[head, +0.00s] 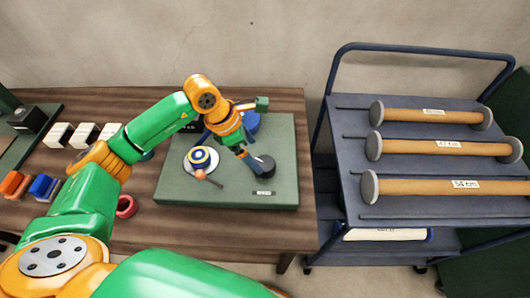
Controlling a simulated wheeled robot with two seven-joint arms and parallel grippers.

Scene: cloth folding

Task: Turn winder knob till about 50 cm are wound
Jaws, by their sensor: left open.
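The winder (201,158) stands on the green board, a round blue-and-white spool on a pale disc. A crank with a small orange-brown knob (200,174) sticks out at its front. My left gripper (226,154) is over the board just right of the winder, pointing down and open. Its dark blue fingers look empty, and I cannot tell whether either touches the winder. A dark round piece (264,166) lies by the right finger. The left arm hides part of the board's back. My right gripper is not in view.
The green board (230,192) has a small label at front right. Several white blocks (83,135), orange and blue pieces (44,187) and a red ring (126,206) lie left on the wooden table (170,228). A cart (350,130) at right holds three wooden rollers, one marked 54 cm.

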